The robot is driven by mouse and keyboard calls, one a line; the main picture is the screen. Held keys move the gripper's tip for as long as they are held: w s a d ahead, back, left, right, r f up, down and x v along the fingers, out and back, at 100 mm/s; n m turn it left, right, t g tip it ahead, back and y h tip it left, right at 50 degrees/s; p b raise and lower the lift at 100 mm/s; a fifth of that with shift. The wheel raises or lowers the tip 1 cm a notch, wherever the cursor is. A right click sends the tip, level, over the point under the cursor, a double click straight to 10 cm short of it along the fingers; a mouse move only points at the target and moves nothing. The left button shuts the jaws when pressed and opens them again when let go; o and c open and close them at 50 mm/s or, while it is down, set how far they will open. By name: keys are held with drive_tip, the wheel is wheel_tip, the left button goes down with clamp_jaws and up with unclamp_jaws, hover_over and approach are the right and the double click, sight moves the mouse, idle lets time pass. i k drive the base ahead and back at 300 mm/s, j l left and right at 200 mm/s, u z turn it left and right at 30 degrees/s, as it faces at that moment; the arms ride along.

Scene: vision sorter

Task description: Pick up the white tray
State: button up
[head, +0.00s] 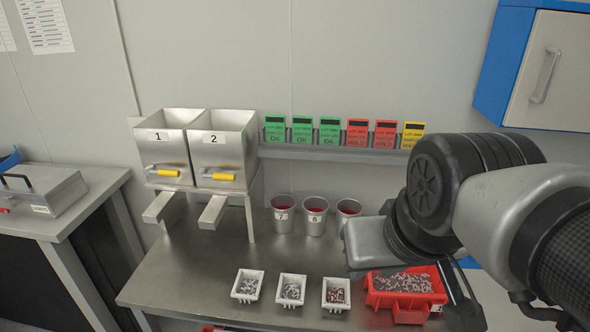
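Three small white trays stand in a row on the front of the metal table: a left tray (236,296) with grey parts, a middle tray (281,300) with grey parts, and a right tray (326,305) with reddish and grey parts. All three look upright and uncovered. My gripper (455,284) is at the right, beside the red bin and well to the right of the white trays. My arm hides much of it, and its opening is not clear. I see no white tray in it.
A red bin (404,299) of grey parts sits right of the white trays. Metal cups (315,222) stand behind them. Two hoppers with chutes (213,211) stand at the left. A shelf (335,154) holds green, red and yellow cards. The table's front left is clear.

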sight(337, 291)
drive_tip(key=u, duration=2.6)
drive_tip(key=z, duration=2.65)
drive_tip(key=l+z, duration=0.4)
drive_tip(key=l, duration=0.25)
